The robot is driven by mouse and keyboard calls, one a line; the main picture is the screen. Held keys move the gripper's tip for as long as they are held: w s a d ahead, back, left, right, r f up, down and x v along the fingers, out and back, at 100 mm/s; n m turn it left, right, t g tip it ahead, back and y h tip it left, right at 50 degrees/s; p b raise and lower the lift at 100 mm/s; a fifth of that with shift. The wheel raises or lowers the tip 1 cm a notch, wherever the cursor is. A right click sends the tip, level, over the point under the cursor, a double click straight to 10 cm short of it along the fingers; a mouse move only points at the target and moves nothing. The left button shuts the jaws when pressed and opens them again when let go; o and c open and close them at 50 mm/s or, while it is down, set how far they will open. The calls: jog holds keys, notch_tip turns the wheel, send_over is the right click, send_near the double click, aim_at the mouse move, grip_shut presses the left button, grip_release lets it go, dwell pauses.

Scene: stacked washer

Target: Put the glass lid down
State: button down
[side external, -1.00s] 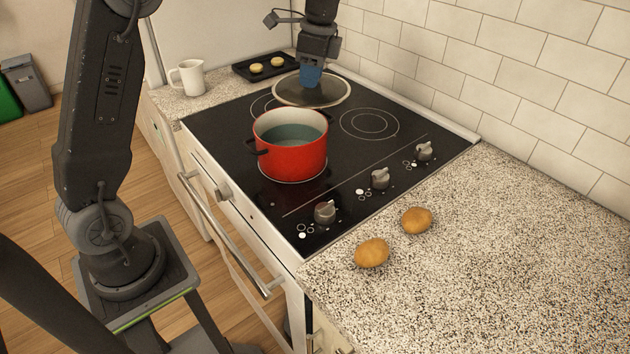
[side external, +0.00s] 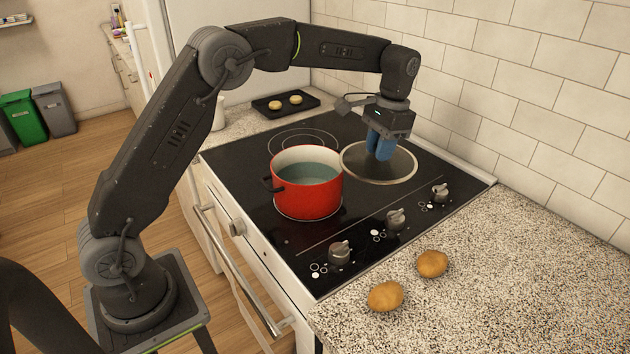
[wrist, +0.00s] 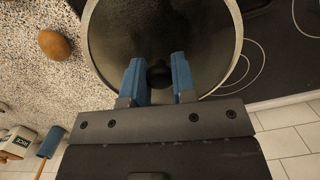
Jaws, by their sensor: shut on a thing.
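The glass lid (side external: 357,166) is a round, dark see-through disc with a light metal rim. It lies level behind and right of the red pot, over the back right of the cooktop (side external: 245,175). I cannot tell whether it touches the surface. My gripper (side external: 380,154) points down at it with blue fingers. In the wrist view my gripper (wrist: 158,60) is shut on the lid's dark knob (wrist: 159,74), and the lid (wrist: 112,35) fills the upper middle. The red pot (side external: 308,197) stands uncovered on the cooktop, with bluish liquid inside.
Two potatoes (side external: 386,296) (side external: 432,263) lie on the speckled counter (side external: 520,260) at the right. Knobs (side external: 340,252) line the cooktop's right side. A dark tray (side external: 285,106) with two pale round pieces sits at the back. The tiled wall (side external: 540,110) stands close behind the lid.

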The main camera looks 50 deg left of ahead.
jog(key=s+a+r+m+t, duration=0.1)
jog(key=s+a+r+m, duration=0.2)
jog(key=s+a+m, duration=0.3)
jog(key=s+a+r+m, duration=0.3)
jog(key=s+a+m, duration=0.3)
jog(key=a+m, duration=0.1)
jog(key=s+a+r+m+t+y, duration=0.1)
jog(key=s+a+r+m, duration=0.2)
jog(key=s+a+m, duration=0.3)
jog(key=shift+s+a+m+t, duration=0.25)
jog(key=shift+m+t, duration=0.05)
jog(key=shift+m, duration=0.5)
jog(key=w+d+f, duration=0.7)
jog(key=d+f, duration=0.2)
jog(key=f, duration=0.1)
jog(key=shift+w+f, duration=0.3)
jog(key=shift+f, duration=0.3)
